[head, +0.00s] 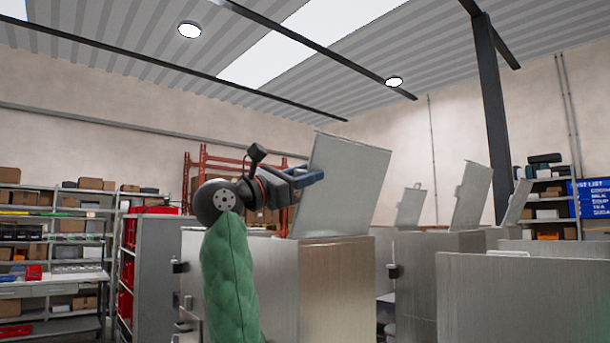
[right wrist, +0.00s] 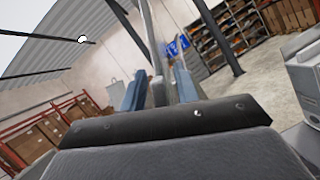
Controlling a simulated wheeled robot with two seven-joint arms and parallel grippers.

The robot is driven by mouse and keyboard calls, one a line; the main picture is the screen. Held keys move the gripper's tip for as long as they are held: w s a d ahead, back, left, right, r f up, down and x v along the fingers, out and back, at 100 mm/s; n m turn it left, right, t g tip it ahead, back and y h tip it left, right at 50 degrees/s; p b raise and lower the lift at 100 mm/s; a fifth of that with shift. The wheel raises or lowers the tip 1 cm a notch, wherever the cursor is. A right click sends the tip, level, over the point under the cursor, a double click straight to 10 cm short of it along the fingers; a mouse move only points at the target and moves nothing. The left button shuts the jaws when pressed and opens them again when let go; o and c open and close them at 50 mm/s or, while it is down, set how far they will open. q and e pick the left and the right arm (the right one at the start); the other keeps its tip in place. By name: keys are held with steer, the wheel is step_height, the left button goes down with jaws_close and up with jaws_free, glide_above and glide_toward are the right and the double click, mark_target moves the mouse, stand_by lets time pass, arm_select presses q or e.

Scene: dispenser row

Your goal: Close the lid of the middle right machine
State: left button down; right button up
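A brushed-metal machine (head: 335,285) stands in the middle of the head view, with its flat grey lid (head: 345,188) raised and leaning slightly back. My right gripper (head: 316,176) is at the lid's left edge, at about mid height. In the right wrist view its two blue fingers (right wrist: 160,92) stand apart, with the thin grey lid edge (right wrist: 152,45) running between them. I cannot tell whether either finger touches the lid. My left gripper is not in view.
More metal machines with raised lids (head: 470,195) stand to the right and behind. A box-shaped metal body (head: 520,300) fills the near right. Shelves with boxes (head: 50,225) line the left wall. A dark column (head: 492,110) rises behind the machines.

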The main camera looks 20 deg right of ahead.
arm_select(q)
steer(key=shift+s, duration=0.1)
arm_select(e)
jaws_close()
steer(key=shift+w, duration=0.15)
